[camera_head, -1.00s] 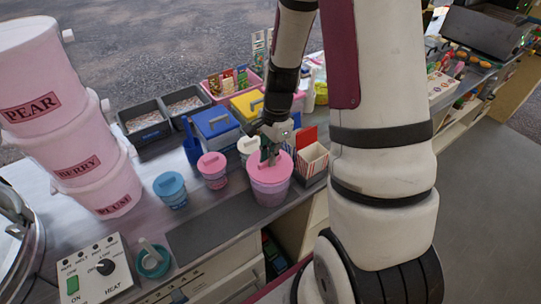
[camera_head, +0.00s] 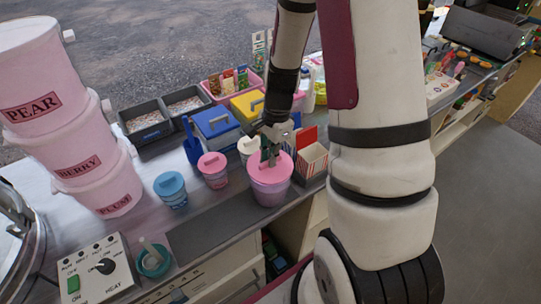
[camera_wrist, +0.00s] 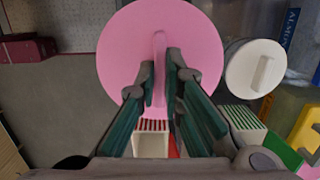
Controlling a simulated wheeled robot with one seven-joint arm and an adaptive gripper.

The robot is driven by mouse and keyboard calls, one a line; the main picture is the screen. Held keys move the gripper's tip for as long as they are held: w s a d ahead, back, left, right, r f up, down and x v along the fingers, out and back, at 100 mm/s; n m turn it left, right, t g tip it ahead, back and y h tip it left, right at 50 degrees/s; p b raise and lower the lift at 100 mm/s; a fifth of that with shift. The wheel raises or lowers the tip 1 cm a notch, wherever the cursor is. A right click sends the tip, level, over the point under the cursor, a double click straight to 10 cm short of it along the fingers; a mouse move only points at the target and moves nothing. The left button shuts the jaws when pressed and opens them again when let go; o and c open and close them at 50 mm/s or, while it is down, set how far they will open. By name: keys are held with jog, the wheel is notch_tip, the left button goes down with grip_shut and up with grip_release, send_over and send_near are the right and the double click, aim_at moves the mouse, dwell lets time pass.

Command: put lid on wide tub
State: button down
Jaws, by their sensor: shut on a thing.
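The wide tub (camera_head: 268,194) is pink and stands upright at the front of the counter, in the middle of the head view. A round pink lid (camera_head: 284,169) covers its top. My gripper (camera_head: 268,159) comes down from above, shut on the lid's raised bar handle. In the wrist view, the fingers (camera_wrist: 160,66) sit on both sides of the handle, and the pink lid (camera_wrist: 119,50) hides the tub below. The lid looks level and in line with the rim. I cannot tell whether it is fully seated.
Smaller tubs, pink (camera_head: 214,175), blue (camera_head: 173,195) and white-lidded (camera_head: 247,144), stand to the left and behind. A red-and-white striped box (camera_head: 312,160) stands close on the right. A dark mat (camera_head: 213,236) lies clear in front.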

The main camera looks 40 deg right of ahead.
dwell(0.9)
jog(key=c, duration=1.2)
grip_release()
jog(key=shift+o, duration=0.2)
jog(key=shift+r+p, duration=1.35)
jog(key=shift+r, duration=2.1)
grip_shut()
jog(key=shift+f+b, duration=0.45)
jog(key=shift+f, duration=1.25)
